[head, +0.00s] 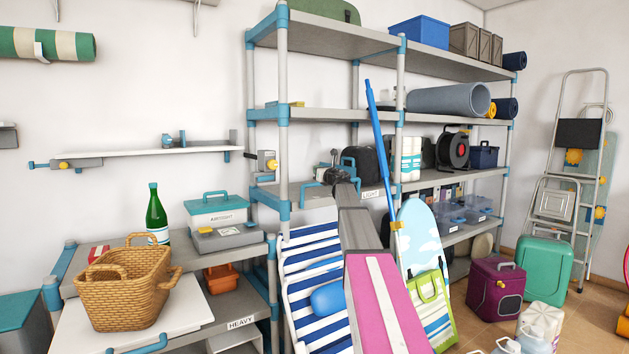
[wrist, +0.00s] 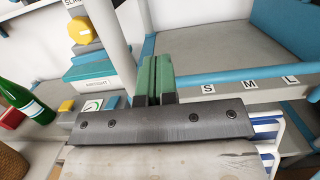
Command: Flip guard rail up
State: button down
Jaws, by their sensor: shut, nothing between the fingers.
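My gripper (head: 334,158) is at the end of my outstretched arm, over the left part of the shelf labelled LIGHT. In the wrist view its green fingers (wrist: 153,80) are together and hold nothing. A light-blue rail (wrist: 232,88) runs along the shelf edge just beyond and right of the fingers, above the S, M and L labels; it may be the guard rail. In the head view a short blue piece (head: 307,187) shows beside my gripper, and my arm hides much of that shelf edge. I cannot tell whether the fingers touch the rail.
A blue pole (head: 378,140) leans at right. A green bottle (head: 155,215), wicker basket (head: 128,296) and toolbox (head: 217,207) stand on the left bench. Striped chairs (head: 312,260) lean below.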

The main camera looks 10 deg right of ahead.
jog(key=shift+s+d+r, duration=0.2)
jog(key=shift+s+r, duration=0.3)
jog(key=shift+r, duration=0.3)
jog(key=shift+s+d+r, duration=0.2)
jog(key=shift+s+r, duration=0.3)
jog(key=shift+r, duration=0.3)
